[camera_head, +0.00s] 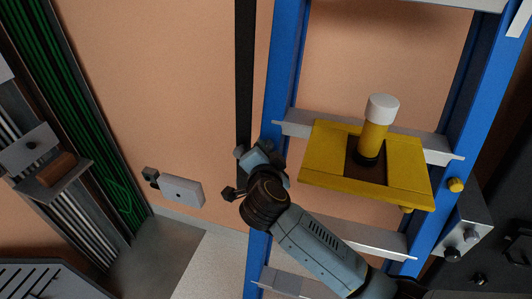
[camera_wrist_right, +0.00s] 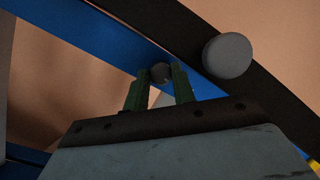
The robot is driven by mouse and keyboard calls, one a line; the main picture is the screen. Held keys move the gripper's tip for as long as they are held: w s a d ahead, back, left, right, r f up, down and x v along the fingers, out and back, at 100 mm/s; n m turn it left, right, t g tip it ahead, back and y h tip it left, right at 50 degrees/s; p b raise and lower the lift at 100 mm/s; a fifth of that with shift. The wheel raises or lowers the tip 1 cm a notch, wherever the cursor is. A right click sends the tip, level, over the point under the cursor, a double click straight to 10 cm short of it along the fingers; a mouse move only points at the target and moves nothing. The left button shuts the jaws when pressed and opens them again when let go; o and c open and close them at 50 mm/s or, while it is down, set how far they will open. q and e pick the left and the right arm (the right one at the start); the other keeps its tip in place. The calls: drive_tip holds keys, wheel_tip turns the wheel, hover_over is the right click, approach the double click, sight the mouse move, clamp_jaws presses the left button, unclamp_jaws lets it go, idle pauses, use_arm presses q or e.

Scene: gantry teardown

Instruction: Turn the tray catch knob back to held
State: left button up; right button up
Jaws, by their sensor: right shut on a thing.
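The yellow tray (camera_head: 415,185) rests across the blue gantry frame (camera_head: 283,75). A yellow cylinder with a white top (camera_head: 375,125) stands upright in its dark middle opening. My right gripper (camera_head: 262,155) is at the frame's left upright, left of the tray; its fingertips are largely hidden there by my wrist. In the right wrist view, my right gripper (camera_wrist_right: 160,85) is shut on a small dark round knob (camera_wrist_right: 160,72) in front of a blue beam. This appears to be the tray catch knob; its turned position cannot be read. My left gripper is not in view.
A black vertical strip (camera_head: 245,70) runs close by the right gripper, and a grey disc (camera_wrist_right: 227,55) sits beside it. A grey wall box (camera_head: 182,190) is to the left. A grey bracket with knobs (camera_head: 462,232) is at the right upright. Open floor (camera_head: 205,262) shows below.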

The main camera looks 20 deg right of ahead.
drive_tip(key=shift+n+g, duration=0.3)
drive_tip(key=shift+n, duration=0.3)
drive_tip(key=shift+h, duration=0.3)
drive_tip(key=o, duration=1)
